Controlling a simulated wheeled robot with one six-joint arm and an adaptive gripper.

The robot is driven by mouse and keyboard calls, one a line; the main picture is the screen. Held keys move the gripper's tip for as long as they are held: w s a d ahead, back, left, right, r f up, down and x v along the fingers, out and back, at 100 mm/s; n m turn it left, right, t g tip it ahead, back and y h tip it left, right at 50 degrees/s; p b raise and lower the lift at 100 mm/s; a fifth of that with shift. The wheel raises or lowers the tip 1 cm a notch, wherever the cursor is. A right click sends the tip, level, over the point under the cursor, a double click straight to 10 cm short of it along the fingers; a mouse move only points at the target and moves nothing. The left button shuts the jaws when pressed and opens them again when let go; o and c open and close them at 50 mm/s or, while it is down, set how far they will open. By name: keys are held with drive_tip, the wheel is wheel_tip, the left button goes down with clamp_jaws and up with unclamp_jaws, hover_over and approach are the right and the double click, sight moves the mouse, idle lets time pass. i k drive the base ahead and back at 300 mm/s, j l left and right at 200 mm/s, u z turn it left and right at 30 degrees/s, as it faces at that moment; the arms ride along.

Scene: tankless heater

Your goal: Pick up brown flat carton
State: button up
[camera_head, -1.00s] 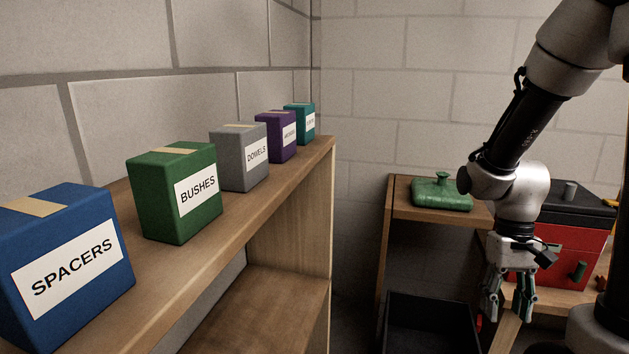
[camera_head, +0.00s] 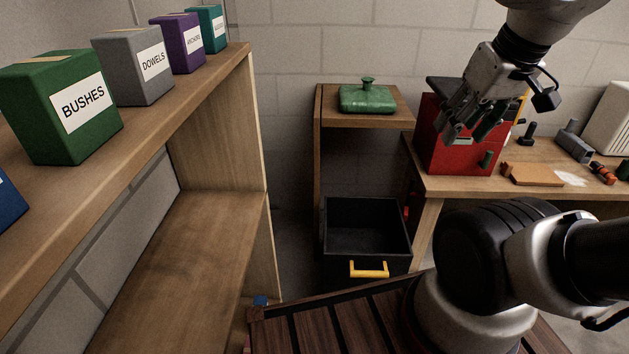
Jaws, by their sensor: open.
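A flat orange-brown block (camera_head: 536,175), which may be the brown flat carton, lies on the wooden workbench (camera_head: 468,184) at the right. It is small in view, and I cannot tell for sure that it is a carton. My gripper (camera_head: 468,136) is open and empty. It hangs at the upper right, in front of the red box (camera_head: 462,158) in the picture, to the left of and above the flat block. No other brown flat carton shows clearly.
Labelled boxes, such as the green BUSHES box (camera_head: 62,105), stand on the left shelf (camera_head: 150,128). A green lidded dish (camera_head: 367,97) sits on a small stand. A black bin with a yellow handle (camera_head: 369,269) is below. Small tools (camera_head: 573,144) lie on the bench.

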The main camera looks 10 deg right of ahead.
sight(541, 174)
drive_tip(key=k+l, duration=0.15)
drive_tip(key=l, duration=0.2)
drive_tip(key=k+l, duration=0.15)
drive_tip(key=l, duration=0.2)
drive_tip(key=z, duration=1.4)
